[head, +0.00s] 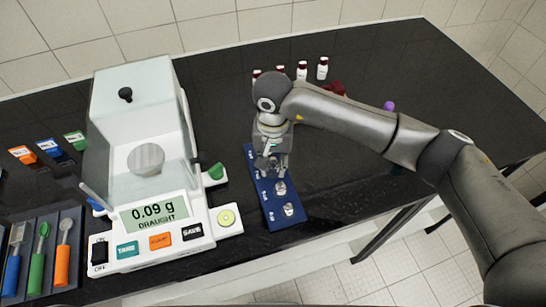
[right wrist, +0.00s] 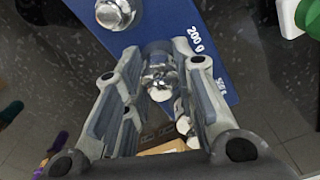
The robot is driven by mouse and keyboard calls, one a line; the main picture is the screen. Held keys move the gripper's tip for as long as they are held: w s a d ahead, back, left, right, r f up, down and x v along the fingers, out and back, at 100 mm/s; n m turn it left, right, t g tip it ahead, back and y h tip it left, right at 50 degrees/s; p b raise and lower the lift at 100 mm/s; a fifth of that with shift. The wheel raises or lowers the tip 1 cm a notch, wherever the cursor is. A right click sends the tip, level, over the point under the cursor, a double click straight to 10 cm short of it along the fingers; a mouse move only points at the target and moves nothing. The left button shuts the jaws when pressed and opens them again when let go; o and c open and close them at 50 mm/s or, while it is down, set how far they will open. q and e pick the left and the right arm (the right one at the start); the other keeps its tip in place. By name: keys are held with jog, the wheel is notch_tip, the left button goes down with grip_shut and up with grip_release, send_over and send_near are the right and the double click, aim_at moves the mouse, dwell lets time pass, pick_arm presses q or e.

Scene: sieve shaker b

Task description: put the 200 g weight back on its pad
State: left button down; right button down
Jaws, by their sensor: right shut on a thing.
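My right gripper (head: 272,163) is at the far end of the blue weight mat (head: 271,207), pointing down. It is shut on a shiny metal weight, taken as the 200 g weight (right wrist: 160,80), which shows between the fingers in the right wrist view. The mat's printed "200 g" label (right wrist: 197,39) is right beside the fingertips. I cannot tell whether the held weight touches the mat; its pad is hidden. Two other metal weights, one nearer (head: 280,188) and one at the front (head: 289,210), stand on the mat. My left gripper is not in view.
A glass-walled balance (head: 160,225) reading 0.09 g and "DRAUGHT" stands left of the mat. Spatulas (head: 40,245) lie in a tray at far left.

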aim_at(273, 160)
jog(key=shift+f+b, duration=0.35)
jog(key=c, duration=1.2)
grip_release()
jog(key=shift+r, duration=0.1)
jog(key=shift+r+p, duration=0.15)
jog(key=shift+p, duration=0.15)
jog(key=shift+r, duration=0.25)
notch_tip(273, 160, up, 11)
jog(key=b, duration=0.4)
jog(key=shift+a+f, duration=0.1)
jog(key=shift+f, duration=0.05)
jog(key=shift+r, duration=0.4)
